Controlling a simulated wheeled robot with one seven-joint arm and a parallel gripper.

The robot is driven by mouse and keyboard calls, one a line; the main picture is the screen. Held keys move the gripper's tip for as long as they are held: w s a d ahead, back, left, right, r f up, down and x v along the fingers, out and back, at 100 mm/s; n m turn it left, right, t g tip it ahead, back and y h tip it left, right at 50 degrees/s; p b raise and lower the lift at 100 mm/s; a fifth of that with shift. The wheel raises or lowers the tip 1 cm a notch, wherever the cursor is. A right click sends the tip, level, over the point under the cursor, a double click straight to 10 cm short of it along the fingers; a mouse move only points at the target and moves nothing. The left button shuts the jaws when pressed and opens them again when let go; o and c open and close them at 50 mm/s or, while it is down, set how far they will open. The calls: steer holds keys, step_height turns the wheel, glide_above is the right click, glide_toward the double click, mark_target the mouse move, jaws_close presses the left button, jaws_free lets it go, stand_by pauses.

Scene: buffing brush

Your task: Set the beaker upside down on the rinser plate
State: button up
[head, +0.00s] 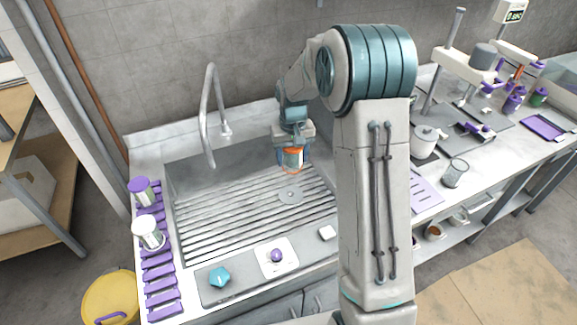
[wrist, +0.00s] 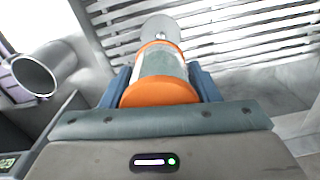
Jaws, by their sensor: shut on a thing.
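My gripper (wrist: 160,82) is shut on the beaker (wrist: 162,66), a clear cylinder with orange bands at both ends. One blue finger lies on each side of it. In the head view the beaker (head: 292,159) hangs below my gripper over the back right of the sink, looking roughly upright. Its near end in the wrist view is a solid orange face; I cannot see which end is open. The rinser plate (head: 290,195), a round grey disc, lies on the slatted sink floor just in front of and below the beaker. It also shows beyond the beaker in the wrist view (wrist: 160,25).
A curved tap (head: 208,115) rises at the sink's back left. A grey cup (head: 455,173) stands on the right counter. A teal knob (head: 219,277) sits on the front ledge. The slatted floor (head: 230,215) is otherwise clear.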

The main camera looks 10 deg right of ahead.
steer(key=shift+w+a+f+b, duration=0.1)
steer(key=shift+w+f+b, duration=0.1)
steer(key=shift+f+b, duration=2.65)
steer(key=shift+w+f+b, duration=0.15)
steer(key=shift+f+b, duration=1.95)
steer(key=shift+f, duration=1.35)
steer(key=shift+s+f+b, duration=0.1)
steer(key=shift+f+b, duration=0.35)
steer(key=shift+f, duration=0.05)
steer(key=o, duration=1.1)
step_height(320, 180, up, 14)
steer(key=s+t, duration=0.3)
steer(key=s, duration=2.4)
steer(key=shift+s+r+b, duration=0.3)
steer(key=shift+s+b, duration=0.1)
steer(key=shift+b, duration=0.05)
